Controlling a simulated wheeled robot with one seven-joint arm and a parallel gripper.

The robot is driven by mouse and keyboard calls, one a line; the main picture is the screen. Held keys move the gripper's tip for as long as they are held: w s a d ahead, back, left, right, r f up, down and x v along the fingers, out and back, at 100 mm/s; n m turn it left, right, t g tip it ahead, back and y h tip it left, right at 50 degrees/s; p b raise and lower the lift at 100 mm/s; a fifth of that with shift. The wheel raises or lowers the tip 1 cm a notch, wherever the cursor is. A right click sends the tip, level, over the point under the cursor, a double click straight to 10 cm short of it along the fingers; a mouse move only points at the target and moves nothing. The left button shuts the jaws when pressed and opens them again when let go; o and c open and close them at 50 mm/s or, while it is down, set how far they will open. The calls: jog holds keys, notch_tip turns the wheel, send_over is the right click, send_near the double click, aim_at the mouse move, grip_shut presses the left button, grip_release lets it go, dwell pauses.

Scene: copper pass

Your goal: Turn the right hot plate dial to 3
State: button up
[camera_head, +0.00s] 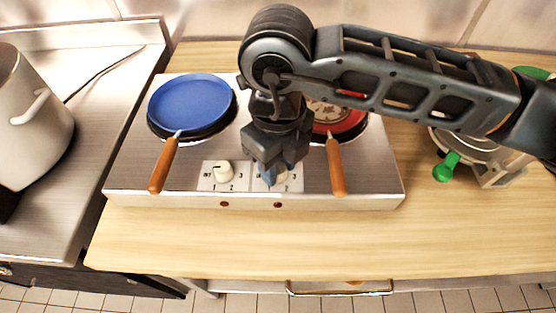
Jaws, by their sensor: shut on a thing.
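The hot plate (140,190) is a silver unit on a wooden counter, with two dials on white panels at its front. The left dial (223,172) is a cream knob, with 1, 2 and 3 marked around it. The right dial (281,178) is mostly hidden by my gripper (270,178), which comes down from above and is shut on it. The right panel (292,186) shows partly beside the fingers. I cannot read which number the right dial points to.
A blue pan (190,102) with a wooden handle sits on the left burner. A red pan (345,126) with food sits on the right burner, partly behind my arm. A white pot (35,125) stands far left. A green-handled device (447,167) stands right. The front counter (240,245) is clear.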

jog(key=shift+c, duration=1.3)
jog(key=shift+f+b, duration=0.1)
jog(key=shift+b, duration=0.25)
